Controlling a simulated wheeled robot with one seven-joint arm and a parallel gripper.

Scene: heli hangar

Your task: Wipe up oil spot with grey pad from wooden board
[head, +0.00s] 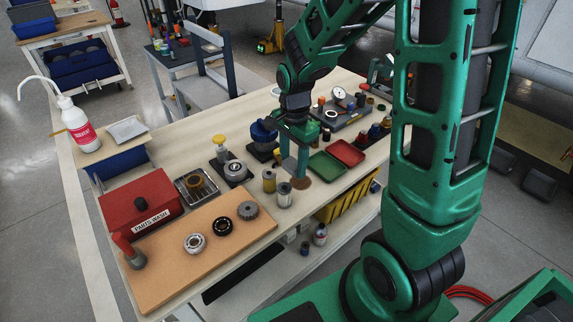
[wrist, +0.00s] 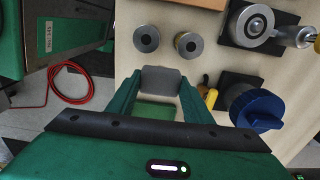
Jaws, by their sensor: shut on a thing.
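My gripper (head: 293,172) points down over the bench near its front edge. In the wrist view its two green fingers are closed on a grey pad (wrist: 160,80), which sits between the fingertips.
Two metal cylinders, one of them a grey can (head: 285,195), stand close left of my gripper. A green tray (head: 327,167) and a red tray (head: 346,152) lie to its right. A blue-capped item (head: 263,135) stands behind. A yellow bin (head: 345,198) is below the front edge.

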